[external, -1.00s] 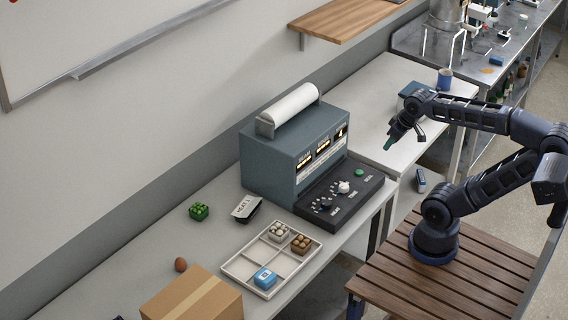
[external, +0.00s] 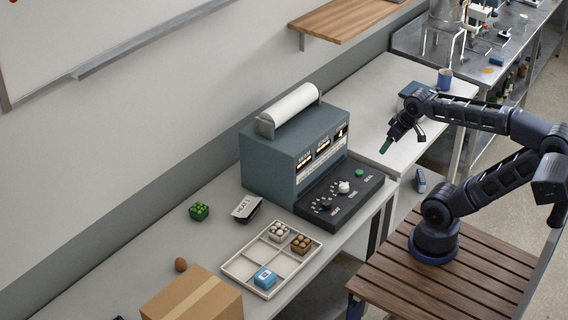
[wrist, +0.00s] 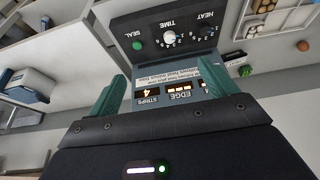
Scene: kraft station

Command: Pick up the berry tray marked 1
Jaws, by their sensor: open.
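My gripper (external: 403,141) is open and empty, high above the far bench, right of the machine and far from the green tray. In the wrist view its two green fingers (wrist: 168,92) stand apart, with the machine's front visible beyond them.
The grey sealing machine (external: 270,155) with a control panel stands mid-bench. A dark pack with a white label (external: 246,208) lies beside it. A divided white tray (external: 238,268) holds two egg packs and a blue box (external: 265,278). A cardboard box (external: 192,300) and brown egg (external: 181,264) are nearer.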

